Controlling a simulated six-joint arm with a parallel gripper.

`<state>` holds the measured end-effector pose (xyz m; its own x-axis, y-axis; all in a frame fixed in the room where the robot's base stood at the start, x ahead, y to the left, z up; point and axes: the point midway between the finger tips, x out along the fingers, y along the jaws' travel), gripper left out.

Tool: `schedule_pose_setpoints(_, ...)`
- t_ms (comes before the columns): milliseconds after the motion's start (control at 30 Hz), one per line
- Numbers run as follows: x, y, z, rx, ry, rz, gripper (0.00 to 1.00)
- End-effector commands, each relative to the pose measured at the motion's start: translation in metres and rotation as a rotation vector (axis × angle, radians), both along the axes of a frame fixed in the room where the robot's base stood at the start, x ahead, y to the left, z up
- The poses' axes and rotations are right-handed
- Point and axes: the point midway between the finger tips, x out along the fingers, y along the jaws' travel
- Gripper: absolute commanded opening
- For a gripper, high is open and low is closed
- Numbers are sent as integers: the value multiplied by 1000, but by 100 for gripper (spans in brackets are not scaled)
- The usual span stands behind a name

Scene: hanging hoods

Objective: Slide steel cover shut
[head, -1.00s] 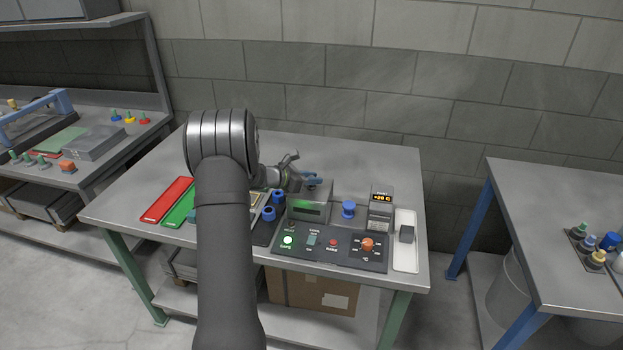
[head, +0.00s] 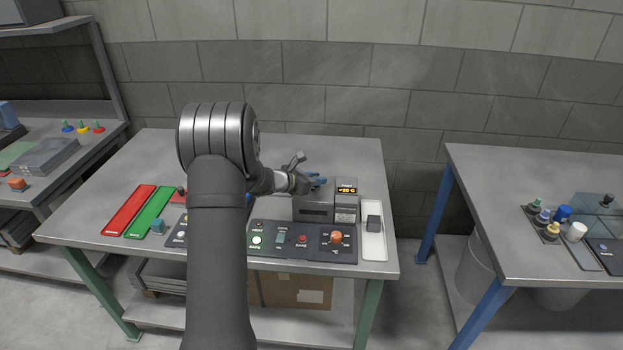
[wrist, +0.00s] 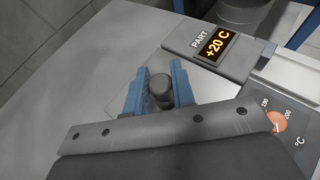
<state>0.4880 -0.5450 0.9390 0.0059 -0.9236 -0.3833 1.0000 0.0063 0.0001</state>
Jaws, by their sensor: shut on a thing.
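In the wrist view the knob (wrist: 160,88) sits between the two blue fingers of my gripper (wrist: 158,92). The cover's grey top (wrist: 207,88) shows beside the fingers in the wrist view. What is under the cover is hidden, and my arm blocks the bench to its left.
The display unit (head: 346,205) reads +20 C. The control panel (head: 300,241) has a lit green lamp, a red button and an orange dial. Red (head: 129,210) and green (head: 149,212) strips lie left.

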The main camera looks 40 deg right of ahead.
Motion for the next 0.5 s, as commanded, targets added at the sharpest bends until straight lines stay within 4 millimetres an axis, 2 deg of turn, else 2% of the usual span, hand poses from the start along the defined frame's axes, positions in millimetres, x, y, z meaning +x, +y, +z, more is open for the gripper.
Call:
schedule_pose_setpoints(33,-4,-3,1,-3,1,-11,0)
schedule_pose_setpoints(67,-5,-4,1,-3,1,-11,25)
schedule_pose_setpoints(167,-5,-4,1,-3,1,-11,45)
schedule_pose_setpoints(500,-2,0,2,-2,1,-7,45)
